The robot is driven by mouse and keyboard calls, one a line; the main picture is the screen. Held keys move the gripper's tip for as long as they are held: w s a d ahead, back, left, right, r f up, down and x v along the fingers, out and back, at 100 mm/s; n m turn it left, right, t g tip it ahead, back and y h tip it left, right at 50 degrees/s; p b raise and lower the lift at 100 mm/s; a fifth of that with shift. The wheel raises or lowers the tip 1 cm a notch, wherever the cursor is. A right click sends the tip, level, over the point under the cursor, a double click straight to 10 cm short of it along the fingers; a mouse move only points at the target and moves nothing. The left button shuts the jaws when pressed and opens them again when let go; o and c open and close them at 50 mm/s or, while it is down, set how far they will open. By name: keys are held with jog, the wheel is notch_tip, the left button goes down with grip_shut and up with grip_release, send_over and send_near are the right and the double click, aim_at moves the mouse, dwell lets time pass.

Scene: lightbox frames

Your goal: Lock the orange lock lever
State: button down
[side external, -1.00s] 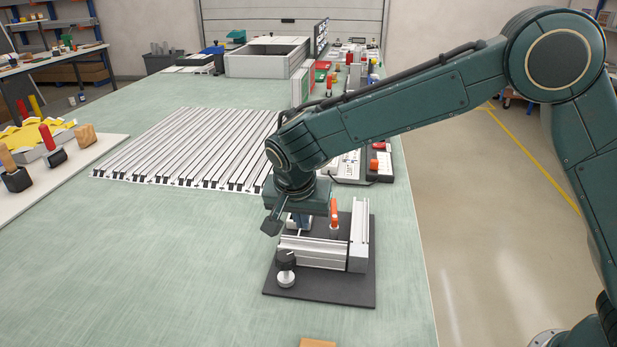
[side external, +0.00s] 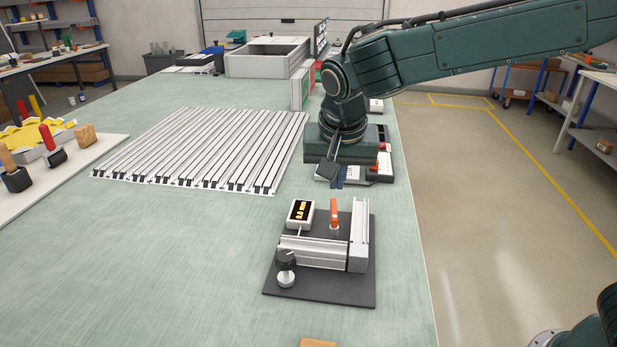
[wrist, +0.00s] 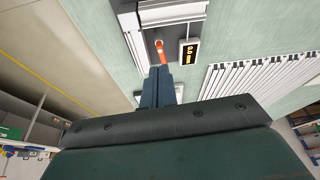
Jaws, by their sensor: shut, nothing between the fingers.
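The orange lock lever (side external: 334,212) stands upright on the fixture, behind the silver profile rail (side external: 315,251), on a dark base plate (side external: 340,288). The lever (wrist: 160,50) also shows in the wrist view, just beyond the fingertips in the picture. My gripper (side external: 338,184) is shut and empty, raised above the table behind the fixture and apart from the lever. Its blue fingers (wrist: 160,70) are together in the wrist view. A small white box with a dark yellow-lit display (side external: 301,212) sits left of the lever.
A slotted silver rail bed (side external: 200,150) lies to the left. A control panel with a red button (side external: 374,170) is partly hidden behind my gripper. A white board (side external: 90,160) with handled tools is at far left. The table front is mostly clear.

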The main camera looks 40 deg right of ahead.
jog(key=s+d+r+n+y, duration=0.1)
jog(key=s+d+r+n, duration=0.2)
jog(key=s+d+r, duration=0.3)
jog(key=shift+s+d+n+t, duration=0.3)
jog(key=shift+s+d+t, duration=0.1)
jog(key=shift+s+d, duration=1.9)
jog(key=shift+s+a, duration=0.2)
jog(key=shift+s, duration=0.05)
jog(key=s+d+f+n, duration=0.1)
jog(key=s+d+n, duration=0.1)
jog(key=s, duration=0.5)
jog(key=s+d+f+n+t+y, duration=0.1)
jog(key=s+n, duration=0.1)
jog(key=s, duration=0.6)
jog(key=shift+d+t, duration=0.3)
jog(key=shift+d, duration=0.05)
jog(key=shift+w+f, duration=0.1)
